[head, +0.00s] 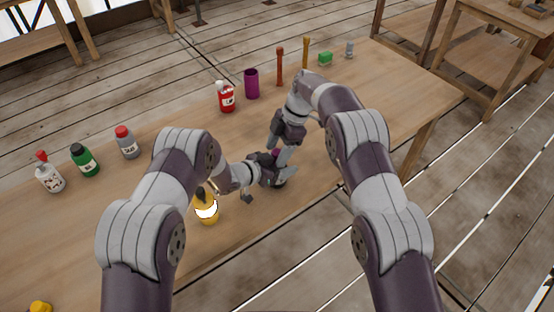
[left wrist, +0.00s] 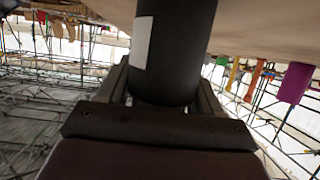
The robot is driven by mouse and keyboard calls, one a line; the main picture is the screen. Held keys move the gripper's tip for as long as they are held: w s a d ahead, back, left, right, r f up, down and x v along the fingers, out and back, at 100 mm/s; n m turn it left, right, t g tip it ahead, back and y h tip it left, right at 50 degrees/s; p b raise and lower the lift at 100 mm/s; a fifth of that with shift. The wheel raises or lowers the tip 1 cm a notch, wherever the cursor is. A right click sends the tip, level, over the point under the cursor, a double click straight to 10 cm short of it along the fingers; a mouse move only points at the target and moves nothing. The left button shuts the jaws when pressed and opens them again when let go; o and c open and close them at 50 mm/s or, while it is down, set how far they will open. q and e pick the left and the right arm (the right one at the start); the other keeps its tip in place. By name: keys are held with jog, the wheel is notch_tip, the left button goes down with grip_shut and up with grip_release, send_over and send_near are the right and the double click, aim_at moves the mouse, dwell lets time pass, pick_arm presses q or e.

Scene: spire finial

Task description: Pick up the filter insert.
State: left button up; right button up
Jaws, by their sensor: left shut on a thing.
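A dark cylinder with a pale label (left wrist: 172,45) stands between the fingers of my left gripper (left wrist: 165,95) in the left wrist view. I cannot tell for certain that it is the filter insert. My left gripper is shut on it. In the head view my left gripper (head: 272,170) is low over the table's near side, and the cylinder is mostly hidden by the grippers. My right gripper (head: 281,158) points down right beside the left one. Its fingertips overlap the left gripper in the picture, so its opening and any contact are unclear.
The wooden table (head: 330,140) holds a yellow bottle (head: 207,212) close to my left forearm. A red bottle (head: 226,98), a purple cup (head: 251,84) and a green block (head: 325,58) stand along the far side. White, green and grey bottles (head: 128,143) stand at the left.

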aim_at(278, 151)
jog(key=c, duration=1.1)
jog(key=shift+o, duration=0.2)
notch_tip(278, 151, up, 13)
jog(key=shift+r, duration=0.1)
grip_shut()
pick_arm(q)
jog(key=o, duration=1.2)
jog(key=v, duration=0.7)
jog(key=shift+s+a, duration=0.15)
jog(key=shift+s, duration=0.1)
